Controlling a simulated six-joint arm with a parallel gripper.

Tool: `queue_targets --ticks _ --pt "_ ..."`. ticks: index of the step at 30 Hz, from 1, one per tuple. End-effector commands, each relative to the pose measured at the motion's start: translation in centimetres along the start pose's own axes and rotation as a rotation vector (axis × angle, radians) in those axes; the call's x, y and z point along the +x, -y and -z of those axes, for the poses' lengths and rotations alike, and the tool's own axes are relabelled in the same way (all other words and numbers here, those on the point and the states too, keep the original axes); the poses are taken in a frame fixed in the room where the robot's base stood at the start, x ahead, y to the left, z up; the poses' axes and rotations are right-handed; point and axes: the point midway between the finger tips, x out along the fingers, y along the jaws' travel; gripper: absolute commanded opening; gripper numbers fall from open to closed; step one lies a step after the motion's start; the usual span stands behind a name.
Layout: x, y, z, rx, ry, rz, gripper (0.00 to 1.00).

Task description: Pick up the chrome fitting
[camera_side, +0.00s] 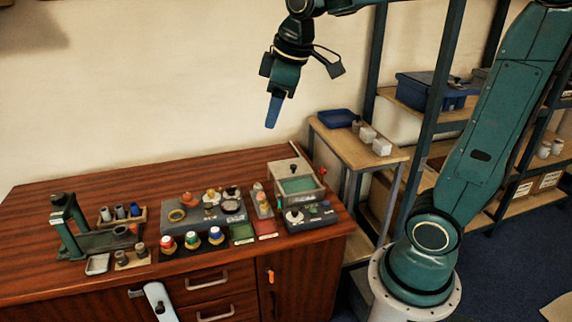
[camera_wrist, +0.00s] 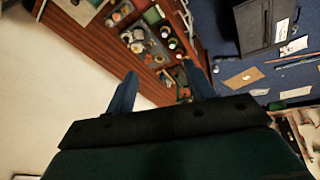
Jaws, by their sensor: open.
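My gripper (camera_side: 273,112) hangs high above the back of the wooden bench in the side view, its blue fingers pointing down. In the wrist view my gripper (camera_wrist: 160,76) shows its two fingers spread apart with nothing between them. More greyish fittings (camera_side: 139,249) stand on a small wooden block in front. I cannot tell which one is the chrome fitting. All are well below and apart from my gripper.
A green press-like stand (camera_side: 66,222) is at the bench's left. A grey block (camera_side: 205,214) with round parts stands mid-bench, with coloured knobs (camera_side: 191,240) in front. A grey box (camera_side: 297,186) is at the right. The bench's back left is clear.

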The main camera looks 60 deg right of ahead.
Motion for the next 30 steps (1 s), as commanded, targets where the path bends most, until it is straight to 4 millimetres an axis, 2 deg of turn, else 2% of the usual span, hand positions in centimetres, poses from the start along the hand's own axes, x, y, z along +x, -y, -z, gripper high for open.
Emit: queue_targets --ticks 6,15,23,30 --pt "2.8 -4.0 2.9 -0.127 0.046 0.017 0.54" --pt "7.8 -9.5 5.7 -0.304 0.099 0.054 0.54" --pt "13.2 -14.1 6.8 -0.458 0.135 0.098 0.54" --pt "19.0 -18.0 6.7 -0.598 0.160 0.146 0.54"
